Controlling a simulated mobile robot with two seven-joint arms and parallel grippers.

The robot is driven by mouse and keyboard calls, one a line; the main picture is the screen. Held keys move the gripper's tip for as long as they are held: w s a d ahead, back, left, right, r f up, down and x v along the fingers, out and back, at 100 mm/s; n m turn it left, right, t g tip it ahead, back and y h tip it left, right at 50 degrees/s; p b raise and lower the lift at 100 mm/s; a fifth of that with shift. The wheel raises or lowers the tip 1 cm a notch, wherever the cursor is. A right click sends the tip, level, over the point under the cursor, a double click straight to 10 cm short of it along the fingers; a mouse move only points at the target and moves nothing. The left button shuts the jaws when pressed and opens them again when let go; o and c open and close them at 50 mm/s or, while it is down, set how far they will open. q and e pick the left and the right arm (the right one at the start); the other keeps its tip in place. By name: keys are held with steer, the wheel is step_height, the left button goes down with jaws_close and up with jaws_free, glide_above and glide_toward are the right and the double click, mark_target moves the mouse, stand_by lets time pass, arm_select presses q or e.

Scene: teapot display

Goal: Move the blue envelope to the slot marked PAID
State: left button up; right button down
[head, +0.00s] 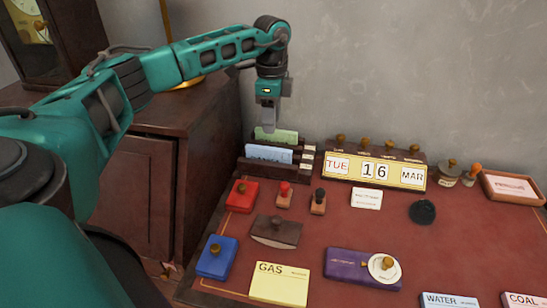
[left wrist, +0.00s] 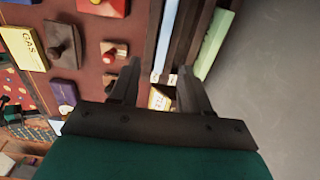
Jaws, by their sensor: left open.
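The dark wooden letter rack (head: 262,176) stands at the back left of the desk. The blue envelope (head: 268,153) stands in it, in front of a green envelope (head: 277,136). In the left wrist view the blue envelope (left wrist: 168,32) is a pale strip beside the green one (left wrist: 214,44). Small white labels (head: 307,157) sit at the slots' right ends; their words are too small to read, so I cannot tell which is PAID. My left gripper (head: 267,128) hangs fingers down above the rack's back part, open and empty. My right gripper is not in view.
A date block (head: 375,171) stands right of the rack. In front lie a red box (head: 243,197), stamps (head: 284,196), a brown blotter (head: 275,232), a blue box (head: 217,259), a yellow GAS envelope (head: 279,284) and a purple envelope (head: 350,266). The wall (head: 400,80) is close behind.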

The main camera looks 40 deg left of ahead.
arm_select(q)
glide_above(273, 148)
steer(key=f, duration=0.5)
steer(key=shift+s+d, duration=0.1)
steer(key=shift+s, duration=0.2)
steer(key=shift+w+f+b, duration=0.15)
steer(key=shift+f+b, duration=0.15)
steer(key=shift+f, duration=1.05)
steer(key=shift+w+f+b, duration=0.1)
steer(key=shift+f+b, duration=0.15)
steer(key=shift+f, duration=1.05)
steer(key=shift+c, duration=0.5)
jaws_close()
